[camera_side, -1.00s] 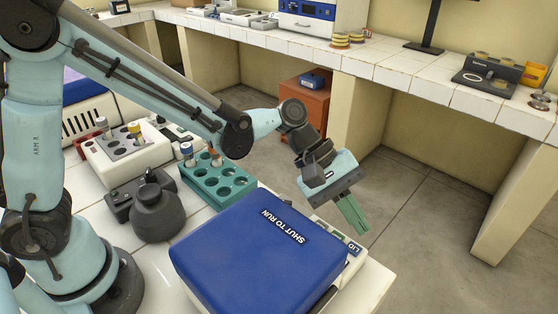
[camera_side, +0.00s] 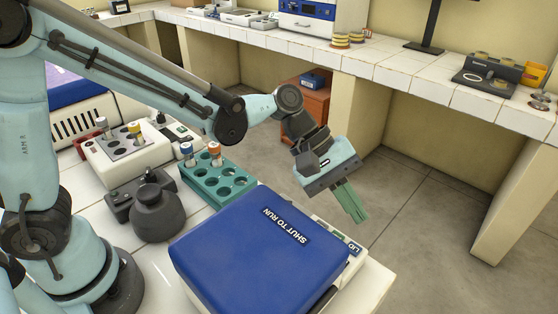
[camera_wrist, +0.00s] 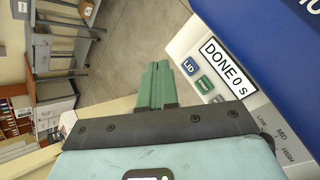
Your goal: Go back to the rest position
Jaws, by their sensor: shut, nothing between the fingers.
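My gripper (camera_side: 349,202) is shut and empty, its green fingers together. In the side view it hangs in the air past the right-hand back corner of the blue-lidded device (camera_side: 250,262), pointing down and to the right. The lid is closed and marked "SHUT TO RUN". In the wrist view the green fingers (camera_wrist: 156,88) show beside the device's front panel (camera_wrist: 215,72). Its display reads "DONE 0 s", with LID and other buttons next to it. The fingers look apart from the panel.
A teal rack (camera_side: 215,184) holds two capped tubes left of the lid. A tiled counter (camera_side: 400,78) runs along the back. Open floor (camera_side: 400,215) lies right of my gripper.

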